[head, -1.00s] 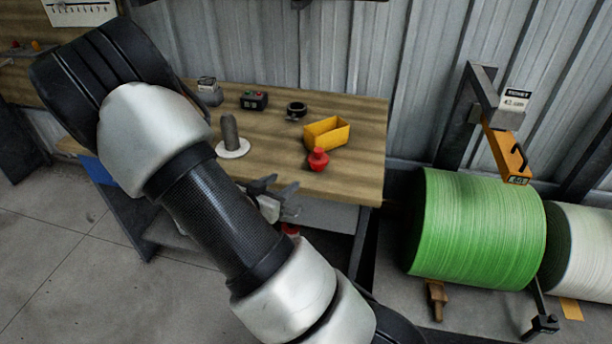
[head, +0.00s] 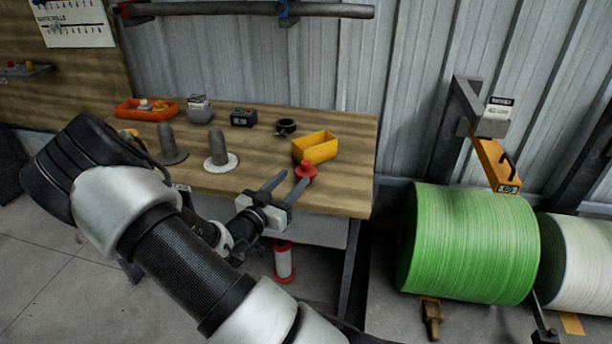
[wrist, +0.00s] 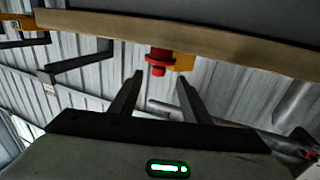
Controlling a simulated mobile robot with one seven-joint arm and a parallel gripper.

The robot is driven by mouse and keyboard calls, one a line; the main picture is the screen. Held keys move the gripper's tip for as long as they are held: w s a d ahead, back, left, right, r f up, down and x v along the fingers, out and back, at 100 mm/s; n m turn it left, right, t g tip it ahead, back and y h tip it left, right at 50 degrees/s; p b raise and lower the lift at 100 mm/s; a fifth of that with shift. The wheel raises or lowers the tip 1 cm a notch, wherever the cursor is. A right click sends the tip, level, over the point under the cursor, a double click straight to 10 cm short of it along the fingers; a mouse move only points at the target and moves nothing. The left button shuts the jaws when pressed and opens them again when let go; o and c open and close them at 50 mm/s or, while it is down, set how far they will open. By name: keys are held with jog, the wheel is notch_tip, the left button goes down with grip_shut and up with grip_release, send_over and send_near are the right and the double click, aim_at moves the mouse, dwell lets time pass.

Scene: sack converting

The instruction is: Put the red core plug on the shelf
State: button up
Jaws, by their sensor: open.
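The red core plug (head: 306,171) stands on the wooden bench top near its front right edge, in front of a yellow bin. My gripper (head: 293,180) is open and empty, just in front of the bench edge. Its fingers point at the plug, and one fingertip overlaps the plug's lower part in the head view. In the wrist view the red plug (wrist: 158,60) shows beyond and between the open fingertips (wrist: 160,80), apparently outside the grip. A small wall ledge (head: 26,71) with coloured pieces is at the far left; I cannot tell whether it is the shelf.
The yellow bin (head: 315,147) is close behind the plug. Two grey posts, a black ring (head: 286,127), a button box (head: 243,117) and an orange tray (head: 146,110) stand on the bench. A red-and-white spool (head: 284,262) is below. A green roll (head: 468,243) is at right.

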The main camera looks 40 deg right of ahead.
aim_at(304, 169)
jog(key=shift+b+x, duration=0.6)
jog(key=shift+x, duration=2.1)
jog(key=shift+s, duration=0.1)
grip_shut()
